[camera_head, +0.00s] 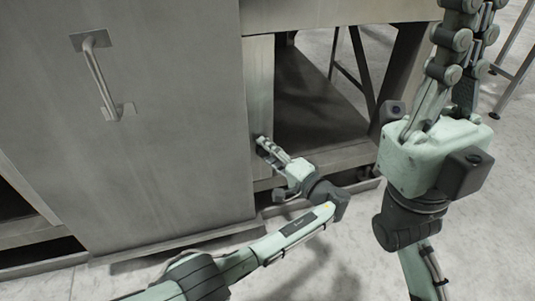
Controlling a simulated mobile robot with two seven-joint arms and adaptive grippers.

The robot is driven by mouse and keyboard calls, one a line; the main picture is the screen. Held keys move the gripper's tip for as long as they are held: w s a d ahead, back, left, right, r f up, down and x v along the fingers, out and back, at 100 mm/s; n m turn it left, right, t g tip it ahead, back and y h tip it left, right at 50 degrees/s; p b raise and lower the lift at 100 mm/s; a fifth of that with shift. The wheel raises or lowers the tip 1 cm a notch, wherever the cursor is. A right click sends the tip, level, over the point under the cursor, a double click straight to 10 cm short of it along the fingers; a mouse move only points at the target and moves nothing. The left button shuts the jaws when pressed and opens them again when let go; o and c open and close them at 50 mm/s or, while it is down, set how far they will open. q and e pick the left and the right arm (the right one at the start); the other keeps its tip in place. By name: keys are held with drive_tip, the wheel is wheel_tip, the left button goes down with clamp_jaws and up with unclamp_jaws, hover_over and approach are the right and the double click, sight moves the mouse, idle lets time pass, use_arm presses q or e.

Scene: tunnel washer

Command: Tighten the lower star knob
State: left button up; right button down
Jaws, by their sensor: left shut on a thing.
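My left gripper (264,146) reaches in from below and is shut at the narrow upright post (259,85) beside the large grey panel. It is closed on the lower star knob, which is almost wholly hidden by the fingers. I cannot make out the knob's shape or how far it is turned. My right gripper (465,40) is raised at the upper right, well away from the post, with its fingers pointing up. Its fingertips are cut off by the top edge, so its opening is unclear.
The large grey panel (160,150) with a vertical bar handle (99,78) fills the left side. Right of the post is a dark open bay (320,105) over a low frame rail (345,155). Pale floor (345,245) is clear in front.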

use_arm(q)
drive_tip(key=shift+w+m, duration=0.15)
drive_tip(key=shift+m, duration=0.15)
drive_tip(key=o, duration=1.2)
drive_tip(key=shift+c, duration=0.2)
drive_tip(key=f+v, duration=0.1)
drive_tip(key=v, duration=1.1)
drive_tip(key=shift+r, duration=0.3)
